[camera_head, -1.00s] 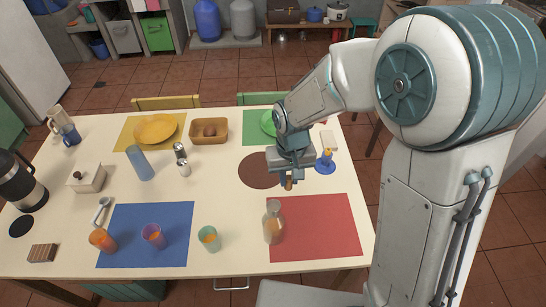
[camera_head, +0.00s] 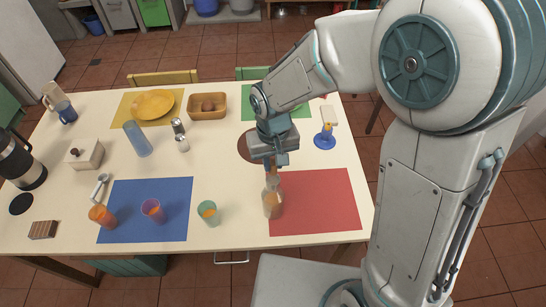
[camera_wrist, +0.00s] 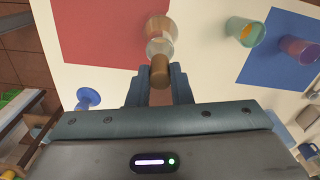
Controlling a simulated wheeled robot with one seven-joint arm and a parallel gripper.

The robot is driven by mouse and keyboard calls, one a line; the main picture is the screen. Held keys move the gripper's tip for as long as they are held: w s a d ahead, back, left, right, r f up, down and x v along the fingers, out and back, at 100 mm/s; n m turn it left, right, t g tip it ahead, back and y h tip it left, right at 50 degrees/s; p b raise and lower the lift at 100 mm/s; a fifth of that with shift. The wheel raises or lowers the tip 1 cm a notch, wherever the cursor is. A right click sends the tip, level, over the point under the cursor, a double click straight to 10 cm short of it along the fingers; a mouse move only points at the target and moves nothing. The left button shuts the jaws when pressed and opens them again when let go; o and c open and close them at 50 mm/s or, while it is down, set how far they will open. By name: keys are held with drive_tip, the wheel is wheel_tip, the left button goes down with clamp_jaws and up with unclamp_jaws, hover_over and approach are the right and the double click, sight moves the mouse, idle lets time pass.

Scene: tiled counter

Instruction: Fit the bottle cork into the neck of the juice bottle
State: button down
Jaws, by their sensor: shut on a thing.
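My gripper (camera_head: 271,160) points down over the table, just behind the top of the juice bottle. It is shut on the bottle cork (camera_wrist: 159,72), a small brown cylinder, seen between the fingers in the wrist view. The juice bottle (camera_head: 272,202) is clear glass with orange liquid low inside. It stands upright at the left edge of the red mat. It also shows in the wrist view (camera_wrist: 160,38), just beyond the cork. In the head view the cork is mostly hidden by the fingers, and I cannot tell whether it touches the bottle neck.
A teal glass (camera_head: 209,212) stands left of the bottle, with more glasses on the blue mat (camera_head: 170,225). The red mat (camera_head: 325,205) is bare right of the bottle. A blue stand (camera_head: 325,138) is at the right. A wooden basket (camera_head: 208,112) is farther back.

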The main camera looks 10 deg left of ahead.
sight(273, 170)
drive_tip(key=shift+f+b, duration=1.05)
drive_tip(key=shift+f, duration=0.95)
drive_tip(key=c, duration=1.2)
unclamp_jaws()
drive_tip(key=shift+c, duration=0.2)
drive_tip(key=shift+r, duration=0.1)
wheel_tip(273, 170, up, 7)
drive_tip(key=p, duration=0.5)
